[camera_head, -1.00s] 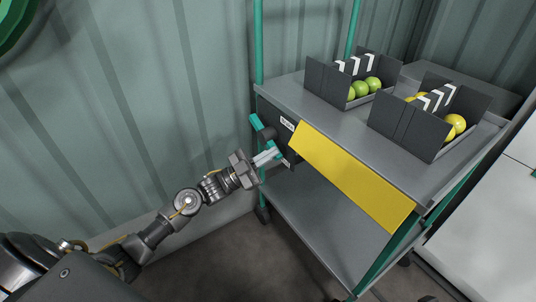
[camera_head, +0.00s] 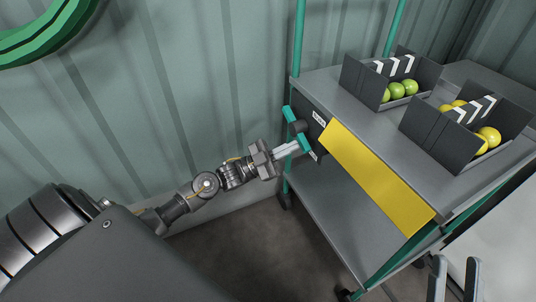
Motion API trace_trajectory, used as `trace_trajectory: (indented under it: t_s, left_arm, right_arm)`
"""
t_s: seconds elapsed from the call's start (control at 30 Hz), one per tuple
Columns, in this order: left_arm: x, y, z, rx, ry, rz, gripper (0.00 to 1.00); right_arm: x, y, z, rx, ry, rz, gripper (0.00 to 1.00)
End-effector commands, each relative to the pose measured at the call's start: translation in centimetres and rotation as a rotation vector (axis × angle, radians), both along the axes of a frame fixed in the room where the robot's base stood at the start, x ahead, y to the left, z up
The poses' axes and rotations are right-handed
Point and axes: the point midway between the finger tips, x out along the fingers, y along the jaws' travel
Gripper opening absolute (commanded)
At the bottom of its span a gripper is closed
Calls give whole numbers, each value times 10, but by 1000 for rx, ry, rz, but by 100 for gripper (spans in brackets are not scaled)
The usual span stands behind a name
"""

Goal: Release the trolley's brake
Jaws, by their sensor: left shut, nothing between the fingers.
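The trolley (camera_head: 352,113) stands right of centre, with green posts, a grey top shelf and a lower shelf. On its left end is a dark brake housing with a small white label (camera_head: 319,118). A teal brake lever (camera_head: 303,142) on a dark hub slants down to the right there. My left gripper (camera_head: 297,148) is shut and empty, its fingertips at the lever's lower end. I cannot tell whether they touch it. My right gripper (camera_head: 454,272) shows at the lower right edge, its two fingers apart, with nothing seen between them.
A yellow panel (camera_head: 375,175) hangs along the trolley's near side. A corrugated wall (camera_head: 180,90) stands close behind my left arm. A white surface lies at the lower right.

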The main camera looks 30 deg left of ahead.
Motion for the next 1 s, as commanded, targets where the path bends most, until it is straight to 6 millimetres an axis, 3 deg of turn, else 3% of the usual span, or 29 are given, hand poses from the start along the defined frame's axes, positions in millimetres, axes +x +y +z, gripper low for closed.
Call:
trace_trajectory:
  t_s: [0.33, 1.0]
  left_arm:
    - [-36, 36, -26, 0, -1, 1, 0]
    - [-41, 40, -30, 0, -2, 0, 0]
  right_arm:
    - [2, 5, -5, -26, 50, 10, 36]
    - [2, 5, -6, -29, 55, 11, 36]
